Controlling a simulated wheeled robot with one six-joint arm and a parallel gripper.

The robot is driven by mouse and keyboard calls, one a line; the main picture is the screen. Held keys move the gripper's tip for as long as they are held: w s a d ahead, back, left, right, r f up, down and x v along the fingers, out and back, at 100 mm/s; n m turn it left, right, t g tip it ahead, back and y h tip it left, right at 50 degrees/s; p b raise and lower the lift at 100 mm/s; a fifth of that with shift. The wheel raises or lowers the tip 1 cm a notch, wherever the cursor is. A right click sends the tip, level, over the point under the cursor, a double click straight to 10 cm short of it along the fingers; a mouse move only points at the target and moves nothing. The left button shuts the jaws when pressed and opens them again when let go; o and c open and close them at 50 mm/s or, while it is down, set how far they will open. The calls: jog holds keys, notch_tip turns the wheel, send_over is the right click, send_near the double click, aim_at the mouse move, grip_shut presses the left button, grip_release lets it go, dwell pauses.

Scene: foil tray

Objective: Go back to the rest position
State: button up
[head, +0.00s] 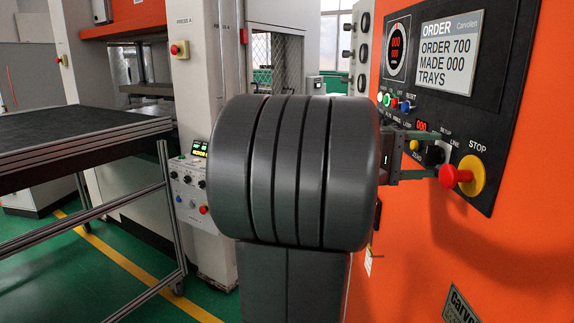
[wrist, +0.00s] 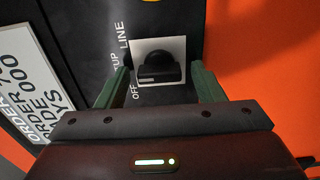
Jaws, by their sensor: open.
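My gripper (head: 430,154) is at the orange machine's control panel, open, with its two green fingers above and below a black selector knob (head: 434,156). In the wrist view, the fingers of my gripper (wrist: 161,82) stand on either side of the knob (wrist: 160,66), with a gap on both sides. The knob sits on a pale square plate, with the labels OFF, LINE and a partly hidden SETUP beside it. I cannot tell which label the knob points to. My dark arm covers the middle of the head view.
A red STOP button (head: 452,176) on a yellow base is close right of my gripper. Small coloured buttons (head: 393,102) and a display (head: 447,52) reading ORDER 700, MADE 000 TRAYS are above. A dark-topped table (head: 70,128) stands left, with a press behind. Green floor is open between.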

jog(key=m, duration=0.5)
jog(key=shift+r, duration=0.15)
jog(key=m+p, duration=0.2)
jog(key=m, duration=0.2)
jog(key=shift+r, duration=0.1)
jog(key=a, duration=0.2)
jog(key=a+b, duration=0.1)
jog(key=a, duration=0.2)
jog(key=shift+s+f, duration=0.1)
jog(key=shift+f, duration=0.1)
jog(key=shift+a+b, duration=0.4)
jog(key=shift+a, duration=0.45)
jog(key=shift+s, duration=0.1)
